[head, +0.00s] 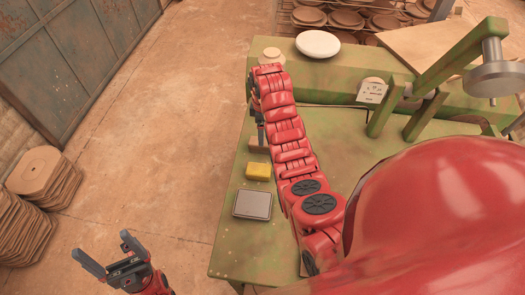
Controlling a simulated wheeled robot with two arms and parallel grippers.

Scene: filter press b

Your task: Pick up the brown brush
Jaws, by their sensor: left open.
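A small brown block-like thing (256,145), possibly the brown brush, lies on the green table (231,235) near its left edge, beyond the yellow sponge. It is partly hidden by my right arm and gripper, so its full shape does not show. My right gripper (260,130) hangs above or beside it, fingers down. Whether it touches the thing, and how its jaws stand, cannot be seen. My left gripper (110,253) is open and empty over the floor, left of the table, with its two fingers well apart.
A yellow sponge (258,171) and a grey flat box (252,204) lie along the table's left side. A white oval plate (318,44) and a beige round piece (271,55) are at the back. A green press frame (440,62) stands right. Brown stacks (45,175) stand left.

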